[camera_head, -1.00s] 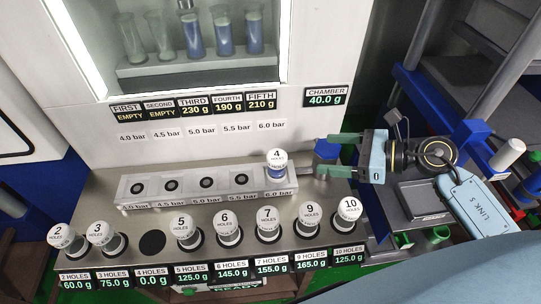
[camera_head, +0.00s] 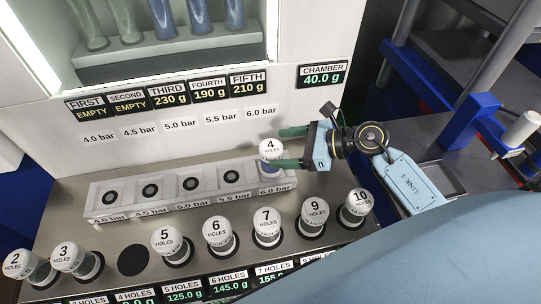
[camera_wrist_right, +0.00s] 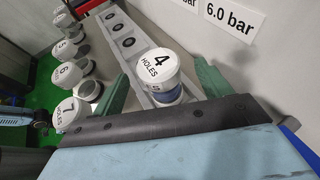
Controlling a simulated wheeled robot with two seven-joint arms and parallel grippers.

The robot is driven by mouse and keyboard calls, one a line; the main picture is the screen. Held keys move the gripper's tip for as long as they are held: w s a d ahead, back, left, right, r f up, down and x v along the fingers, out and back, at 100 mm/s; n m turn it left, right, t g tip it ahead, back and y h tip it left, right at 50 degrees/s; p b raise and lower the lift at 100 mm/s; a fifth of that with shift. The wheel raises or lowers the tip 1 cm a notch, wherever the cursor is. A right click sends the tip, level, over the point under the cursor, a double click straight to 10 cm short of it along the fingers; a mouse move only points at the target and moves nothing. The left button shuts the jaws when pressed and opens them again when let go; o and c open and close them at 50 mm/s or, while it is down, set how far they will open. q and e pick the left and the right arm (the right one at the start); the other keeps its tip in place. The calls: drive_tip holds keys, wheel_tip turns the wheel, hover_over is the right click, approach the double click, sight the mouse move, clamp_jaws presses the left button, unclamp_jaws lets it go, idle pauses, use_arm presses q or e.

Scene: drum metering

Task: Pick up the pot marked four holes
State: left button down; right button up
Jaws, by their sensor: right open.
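The pot marked 4 holes (camera_head: 270,149) has a white lid and a blue body. It stands in the 6.0 bar seat at the right end of the pale block (camera_head: 190,187). My right gripper (camera_head: 279,148) is open, with its green fingers reaching in from the right, one on the far side of the pot and one on the near side. In the right wrist view the pot (camera_wrist_right: 157,70) stands upright between the spread fingers, with visible gaps on both sides. The near finger partly hides its lower body in the head view. My left gripper is not in view.
Pots marked 2 (camera_head: 17,264), 3 (camera_head: 66,256), 5 (camera_head: 166,241), 6 (camera_head: 217,232), 7 (camera_head: 267,222), 9 (camera_head: 315,212) and 10 (camera_head: 358,202) stand along the front. An empty dark spot (camera_head: 133,260) lies between 3 and 5. The block's other seats are empty.

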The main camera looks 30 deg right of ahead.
sight(264, 151)
drive_tip(key=shift+f+p+x, duration=0.15)
drive_tip(key=shift+p+x, duration=0.15)
drive_tip(key=shift+x, duration=1.2)
drive_tip(key=shift+f+p+x, duration=0.15)
drive_tip(key=shift+p+x, duration=0.1)
drive_tip(key=shift+x, duration=1.25)
drive_tip(key=shift+s+d, duration=0.1)
drive_tip(key=shift+s, duration=0.05)
drive_tip(key=shift+c, duration=0.5)
drive_tip(key=c, duration=1.2)
drive_tip(key=shift+r, duration=0.1)
drive_tip(key=shift+c, duration=0.8)
